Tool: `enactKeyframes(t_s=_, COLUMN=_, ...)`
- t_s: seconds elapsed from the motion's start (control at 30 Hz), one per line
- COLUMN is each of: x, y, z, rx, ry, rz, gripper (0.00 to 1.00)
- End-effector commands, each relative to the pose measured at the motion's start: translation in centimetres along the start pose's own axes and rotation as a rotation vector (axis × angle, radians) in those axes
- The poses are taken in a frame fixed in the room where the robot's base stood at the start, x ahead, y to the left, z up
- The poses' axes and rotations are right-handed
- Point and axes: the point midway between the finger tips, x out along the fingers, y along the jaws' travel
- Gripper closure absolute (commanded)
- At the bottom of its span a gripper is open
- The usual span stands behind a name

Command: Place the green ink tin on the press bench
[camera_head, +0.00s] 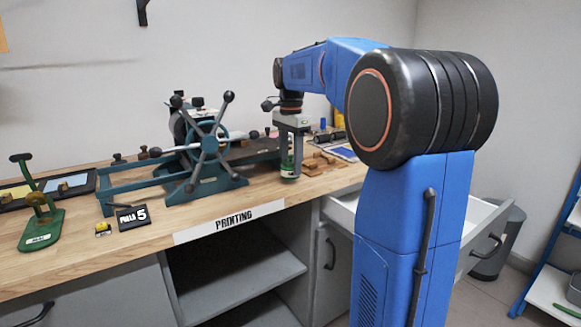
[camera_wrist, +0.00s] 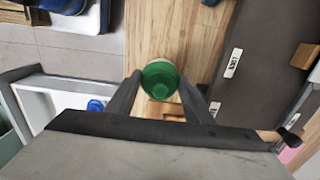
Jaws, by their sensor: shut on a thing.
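The green ink tin (camera_wrist: 160,78) is between the two fingers of my gripper (camera_wrist: 160,98) in the wrist view, seen from above as a round green top. In the head view the green tin (camera_head: 289,167) hangs upright below my gripper (camera_head: 291,150), at the press bench (camera_head: 315,188). My gripper is shut on it. The tin is over or on the wooden bench top near the front edge; I cannot tell whether its base touches the wood.
A teal printing press (camera_head: 205,150) with a spoked wheel stands left of the tin. Wooden blocks (camera_head: 322,163) lie just right of it. An open drawer (camera_head: 345,212) juts out below the bench. A green stapler-like tool (camera_head: 40,220) stands far left.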

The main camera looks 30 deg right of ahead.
Motion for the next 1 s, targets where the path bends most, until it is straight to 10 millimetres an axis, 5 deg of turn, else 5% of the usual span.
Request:
enactKeyframes(t_s=0.13, x=1.6, y=0.0, z=0.0, rx=0.0, ry=0.0, rz=0.001, gripper=0.86)
enactKeyframes(t_s=0.5, x=1.9, y=0.0, z=0.0, rx=0.0, ry=0.0, rz=0.0, gripper=0.86)
enactKeyframes(t_s=0.53, x=2.0, y=0.0, z=0.0, rx=0.0, ry=0.0, rz=0.001, gripper=0.51)
enactKeyframes(t_s=0.6, x=2.0, y=0.0, z=0.0, rx=0.0, ry=0.0, rz=0.001, gripper=0.34)
enactKeyframes(t_s=1.0, x=1.4, y=0.0, z=0.0, rx=0.0, ry=0.0, rz=0.0, gripper=0.34)
